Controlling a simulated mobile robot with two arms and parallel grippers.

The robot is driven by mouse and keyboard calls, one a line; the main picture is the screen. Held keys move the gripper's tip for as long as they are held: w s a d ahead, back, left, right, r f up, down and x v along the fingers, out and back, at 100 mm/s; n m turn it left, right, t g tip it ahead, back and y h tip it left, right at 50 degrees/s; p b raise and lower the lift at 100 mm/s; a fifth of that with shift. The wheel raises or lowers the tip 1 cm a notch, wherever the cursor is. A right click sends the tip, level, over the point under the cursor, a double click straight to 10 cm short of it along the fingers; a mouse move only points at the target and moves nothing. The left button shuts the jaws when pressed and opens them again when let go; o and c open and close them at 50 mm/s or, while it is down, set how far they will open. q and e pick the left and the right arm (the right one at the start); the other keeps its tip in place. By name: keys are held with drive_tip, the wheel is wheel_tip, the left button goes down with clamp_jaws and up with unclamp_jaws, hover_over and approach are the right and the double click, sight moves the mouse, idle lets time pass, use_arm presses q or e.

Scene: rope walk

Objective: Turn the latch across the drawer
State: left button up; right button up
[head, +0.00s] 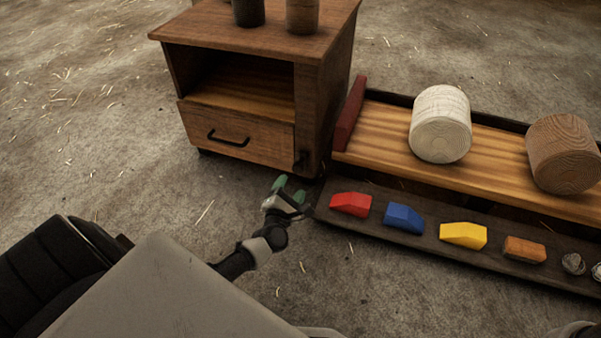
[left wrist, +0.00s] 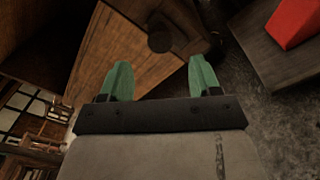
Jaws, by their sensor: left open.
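The wooden cabinet's drawer (head: 238,137) is closed, with a black bar handle (head: 228,139) on its front. A small dark piece at the drawer's right edge, low on the cabinet's corner, looks like the latch (head: 300,160); its exact angle is hard to tell. In the left wrist view a dark rounded knob (left wrist: 160,42), probably the same latch, lies ahead between the fingers. My left gripper (head: 289,190) is open and empty, just in front of and below the latch, apart from it. Its green fingertips show in the left wrist view (left wrist: 161,68). My right gripper is not visible.
A dark tray (head: 385,228) with red (head: 351,203), blue (head: 403,217) and yellow (head: 463,235) blocks lies close right of my left gripper. Behind it, a wooden bench (head: 385,140) carries a pale log (head: 440,124) and a brown log (head: 563,155). Floor left of the cabinet is clear.

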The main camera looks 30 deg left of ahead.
sight(298, 170)
use_arm(q)
drive_tip(key=b+x, duration=0.3)
drive_tip(key=x, duration=0.4)
drive_tip(key=shift+w+a+f, duration=0.1)
drive_tip(key=shift+w+f, duration=0.05)
drive_tip(key=shift+w, duration=0.05)
drive_tip(key=shift+w+a+b, duration=0.15)
drive_tip(key=shift+w+b, duration=0.15)
drive_tip(key=shift+w, duration=0.2)
drive_tip(key=c, duration=0.9)
